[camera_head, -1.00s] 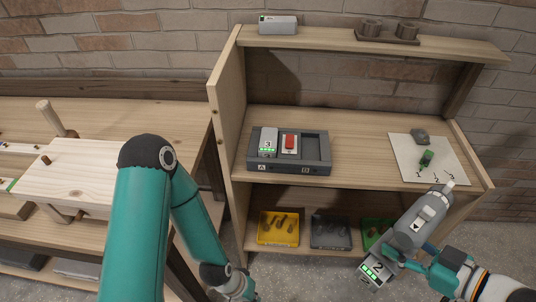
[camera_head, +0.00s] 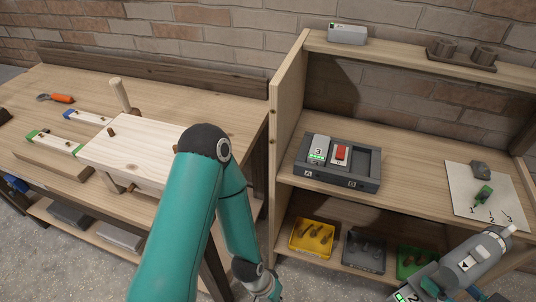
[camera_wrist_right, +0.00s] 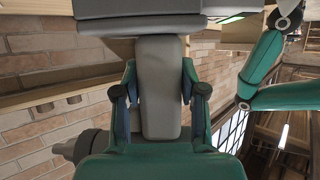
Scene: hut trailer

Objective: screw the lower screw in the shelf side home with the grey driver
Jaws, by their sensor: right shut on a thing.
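The grey driver (camera_head: 474,260) is in my right gripper at the lower right of the head view, tilted with its pale tip up and to the right. In the right wrist view, the fingers of my right gripper (camera_wrist_right: 160,82) are shut on both sides of its grey handle (camera_wrist_right: 160,95). The driver is in front of the right part of the wooden shelf (camera_head: 400,205).
A dark tray (camera_head: 368,183) and a white sheet (camera_head: 462,202) lie on the middle shelf board. Yellow (camera_head: 294,245), grey (camera_head: 347,253) and green (camera_head: 402,265) bins stand below. A workbench with a wooden board (camera_head: 135,145) is at the left. The floor between is narrow.

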